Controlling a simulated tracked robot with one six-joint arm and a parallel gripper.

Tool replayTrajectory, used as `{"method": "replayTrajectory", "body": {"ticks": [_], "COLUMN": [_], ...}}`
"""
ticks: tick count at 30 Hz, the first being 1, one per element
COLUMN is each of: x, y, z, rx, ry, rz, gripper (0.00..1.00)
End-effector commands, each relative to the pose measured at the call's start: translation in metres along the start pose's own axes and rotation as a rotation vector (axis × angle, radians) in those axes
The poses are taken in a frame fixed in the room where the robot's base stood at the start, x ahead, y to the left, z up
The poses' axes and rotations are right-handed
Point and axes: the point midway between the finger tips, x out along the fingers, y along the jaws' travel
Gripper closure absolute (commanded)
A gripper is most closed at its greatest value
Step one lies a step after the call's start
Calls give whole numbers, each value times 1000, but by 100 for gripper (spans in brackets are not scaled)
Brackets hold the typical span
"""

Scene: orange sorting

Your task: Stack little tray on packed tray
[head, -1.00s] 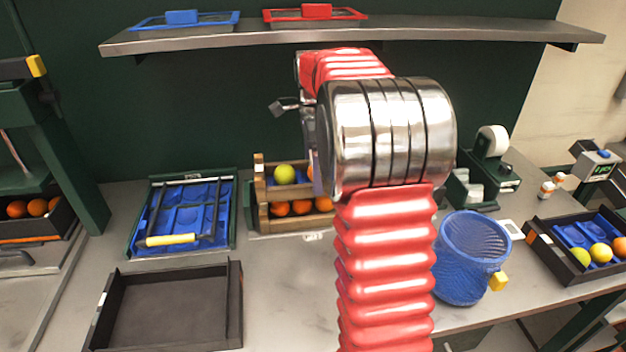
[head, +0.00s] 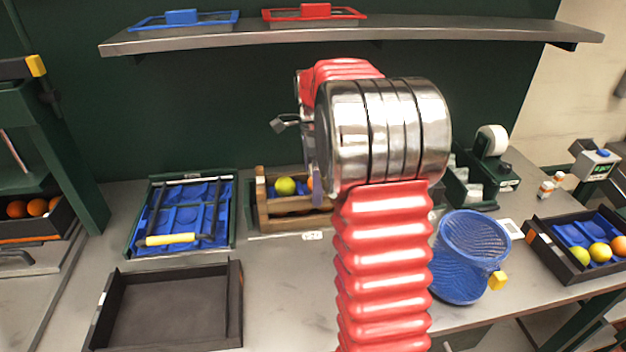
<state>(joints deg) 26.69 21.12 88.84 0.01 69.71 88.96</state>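A wooden little tray (head: 290,204) with a yellow-green ball (head: 285,186) and an orange fruit (head: 310,185) sits low over the packed tray (head: 290,226), at the back middle of the bench. The two look touching or nearly so; any gap is too small to tell. The packed tray's own fruit is hidden. My red and silver arm covers the right part of both trays. My gripper is hidden behind the arm, so its hold on the little tray does not show.
A blue tray with a yellow-handled frame (head: 185,215) and an empty black tray (head: 168,310) lie left. A blue mesh basket (head: 468,258) and a black fruit tray (head: 575,260) stand right. A shelf (head: 350,33) runs above. Bare bench lies in front of the wooden trays.

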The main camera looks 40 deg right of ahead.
Motion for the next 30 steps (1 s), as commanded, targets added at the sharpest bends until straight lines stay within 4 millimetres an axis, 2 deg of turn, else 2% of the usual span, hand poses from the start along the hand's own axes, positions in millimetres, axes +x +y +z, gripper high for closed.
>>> {"method": "replayTrajectory", "body": {"ticks": [3, 14, 20, 30], "x": [5, 2, -22, -82], "y": [1, 1, 0, -1], "z": [0, 0, 0, 0], "rx": [0, 0, 0, 1], "ry": [0, 0, 0, 0], "rz": [9, 11, 6, 3], "gripper": [0, 0, 0, 0]}}
